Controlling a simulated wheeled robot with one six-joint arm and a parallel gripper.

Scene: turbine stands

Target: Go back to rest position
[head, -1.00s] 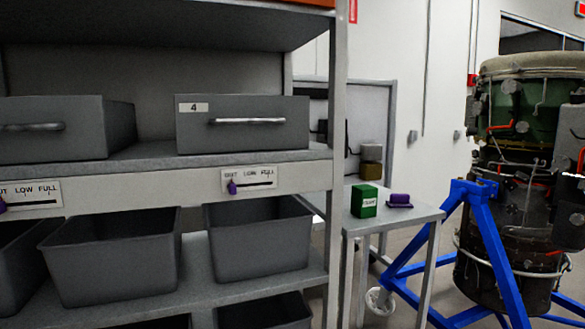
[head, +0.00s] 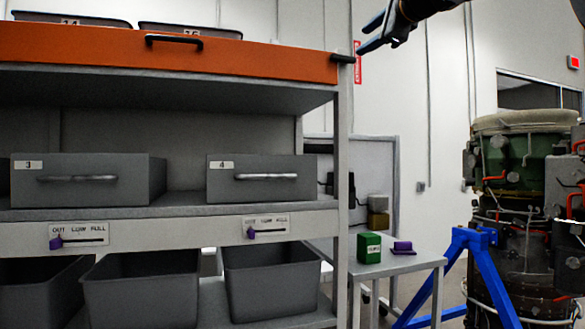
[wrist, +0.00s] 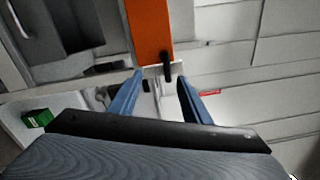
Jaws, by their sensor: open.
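My gripper (head: 371,34) is at the top of the head view, right of the shelf's orange top front. Its jaws point left and it looks empty. In the wrist view my gripper (wrist: 160,82) shows two blue fingers spread apart with nothing between them. Behind them lie the end of the orange panel (wrist: 150,30) and its black handle (wrist: 167,68). I cannot tell the exact gap between my gripper and the shelf.
The grey shelf (head: 110,219) holds drawers and bins at left. A small table (head: 425,265) carries a green box (head: 369,248) and a purple object (head: 403,248). A turbine (head: 520,200) on a blue stand (head: 487,270) stands at right.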

